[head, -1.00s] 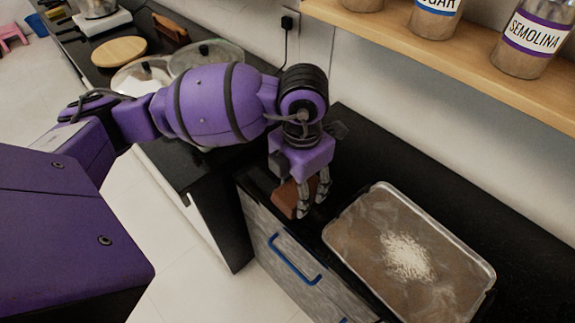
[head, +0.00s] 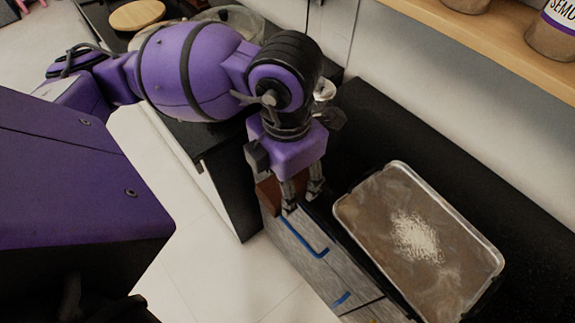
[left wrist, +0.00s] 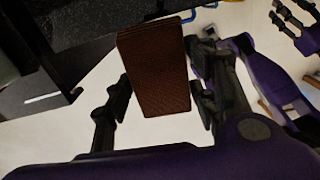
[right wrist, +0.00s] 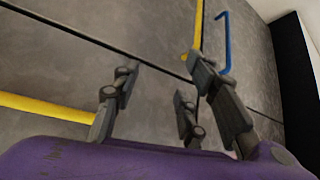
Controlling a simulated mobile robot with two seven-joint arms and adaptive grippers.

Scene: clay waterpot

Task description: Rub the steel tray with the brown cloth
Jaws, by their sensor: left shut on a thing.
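The steel tray (head: 375,203) lies on the black counter at the right of the head view, with a patch of white grains (head: 418,238) and smears on it. My left gripper (head: 302,200) is shut on the brown cloth (head: 268,191), left of the tray and apart from it, by the counter's front edge. The cloth looks like a folded block and shows between the fingers in the left wrist view (left wrist: 158,75); the gripper partly hides it in the head view. My right gripper (right wrist: 160,88) is open and empty, facing grey cabinet fronts.
A wooden shelf (head: 490,45) with jars runs above the counter along the wall. Blue drawer handles (head: 303,240) stick out below the counter edge. A round wooden board (head: 137,14) and pan lids stand at the back left. The counter behind the tray is clear.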

